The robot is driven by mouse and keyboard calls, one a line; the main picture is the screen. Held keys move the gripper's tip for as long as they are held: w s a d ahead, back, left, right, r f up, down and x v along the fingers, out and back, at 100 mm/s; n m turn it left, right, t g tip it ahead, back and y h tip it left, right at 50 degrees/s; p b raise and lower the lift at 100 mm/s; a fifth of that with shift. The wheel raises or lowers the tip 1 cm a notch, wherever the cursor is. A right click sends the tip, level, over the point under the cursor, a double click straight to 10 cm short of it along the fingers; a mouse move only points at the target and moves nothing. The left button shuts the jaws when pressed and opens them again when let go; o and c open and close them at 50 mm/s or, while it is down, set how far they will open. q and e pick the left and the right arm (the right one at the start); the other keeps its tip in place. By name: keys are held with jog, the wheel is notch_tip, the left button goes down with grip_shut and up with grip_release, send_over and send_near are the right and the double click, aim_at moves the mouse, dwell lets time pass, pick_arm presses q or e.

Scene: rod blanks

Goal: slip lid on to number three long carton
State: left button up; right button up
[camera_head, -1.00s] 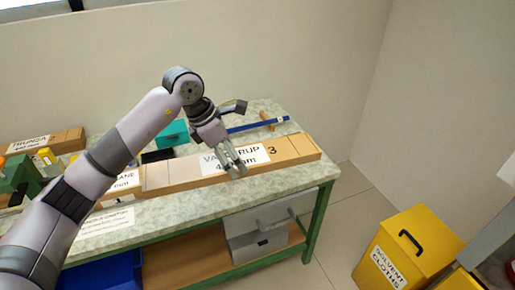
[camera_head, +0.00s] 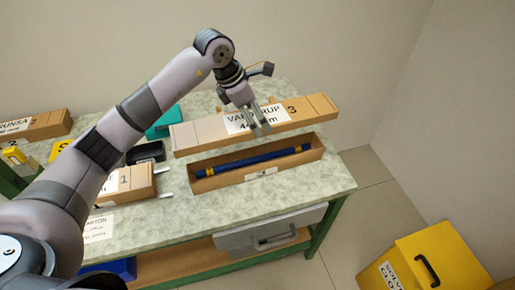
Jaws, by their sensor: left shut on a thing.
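The long lid (camera_head: 194,133) is cardboard brown, with a white label and the number 3. My left gripper (camera_head: 260,124) is shut on it near its middle, over the label. The open long carton (camera_head: 226,180) lies on the bench in front of and below the lid in the picture. A blue rod (camera_head: 250,161) lies lengthwise inside it. The lid is apart from the carton and appears raised behind it; its exact height is hard to tell. My right gripper is not in view.
Carton 1 (camera_head: 128,184) lies left of the open carton. A black tray (camera_head: 146,152) and a teal box (camera_head: 163,124) stand behind it. Another labelled carton (camera_head: 45,126) is far left. The bench's right front (camera_head: 325,180) is clear. A yellow bin (camera_head: 425,265) stands on the floor.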

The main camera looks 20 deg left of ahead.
pick_arm(q)
notch_tip(320, 180, down, 15)
jog(key=p, duration=0.2)
jog(key=shift+w+p, duration=0.15)
jog(key=shift+p, duration=0.25)
jog(key=shift+f, duration=0.3)
jog(key=o, duration=0.6)
jog(key=shift+f, duration=0.1)
jog(key=o, duration=0.5)
jog(key=shift+c, duration=0.2)
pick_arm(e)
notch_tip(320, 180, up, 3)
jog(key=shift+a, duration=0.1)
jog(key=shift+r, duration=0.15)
